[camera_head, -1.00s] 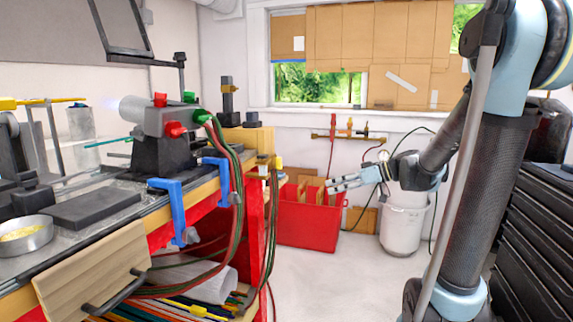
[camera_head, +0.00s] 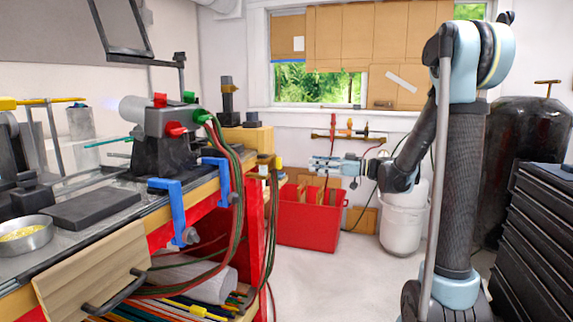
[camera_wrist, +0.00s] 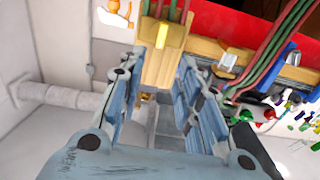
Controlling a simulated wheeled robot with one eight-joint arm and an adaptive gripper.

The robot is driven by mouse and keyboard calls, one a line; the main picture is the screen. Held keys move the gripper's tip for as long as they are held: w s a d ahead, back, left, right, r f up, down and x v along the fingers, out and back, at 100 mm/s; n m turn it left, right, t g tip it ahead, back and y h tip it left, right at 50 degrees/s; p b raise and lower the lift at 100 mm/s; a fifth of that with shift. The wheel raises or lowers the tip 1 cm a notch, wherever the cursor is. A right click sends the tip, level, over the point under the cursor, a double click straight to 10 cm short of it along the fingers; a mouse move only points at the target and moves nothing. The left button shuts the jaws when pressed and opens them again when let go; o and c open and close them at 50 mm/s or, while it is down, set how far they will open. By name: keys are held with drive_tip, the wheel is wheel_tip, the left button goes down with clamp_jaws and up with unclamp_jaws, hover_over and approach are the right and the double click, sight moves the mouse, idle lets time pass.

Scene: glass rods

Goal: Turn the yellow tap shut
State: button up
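A small yellow piece (camera_head: 278,162), which looks like the yellow tap, is at the far right end of the workbench, close to the hoses. In the wrist view a yellow block (camera_wrist: 171,37) sits on the wooden bench end, beyond my fingertips; its handle angle is not clear. My gripper (camera_head: 318,165) points left towards the bench end, to the right of the yellow piece and apart from it. In the wrist view my gripper (camera_wrist: 153,85) has its two fingers spread, with nothing held between them.
Red and green hoses (camera_head: 238,190) hang beside the bench end. A blue clamp (camera_head: 221,180) grips the bench edge. A red bin (camera_head: 308,225) and a white bucket (camera_head: 402,228) stand below my gripper. The floor in front is clear. A black drawer cabinet (camera_head: 535,230) is at right.

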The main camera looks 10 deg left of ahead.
sight(278, 163)
drive_tip(key=w+a, duration=0.1)
drive_tip(key=a, duration=1.2)
clamp_jaws()
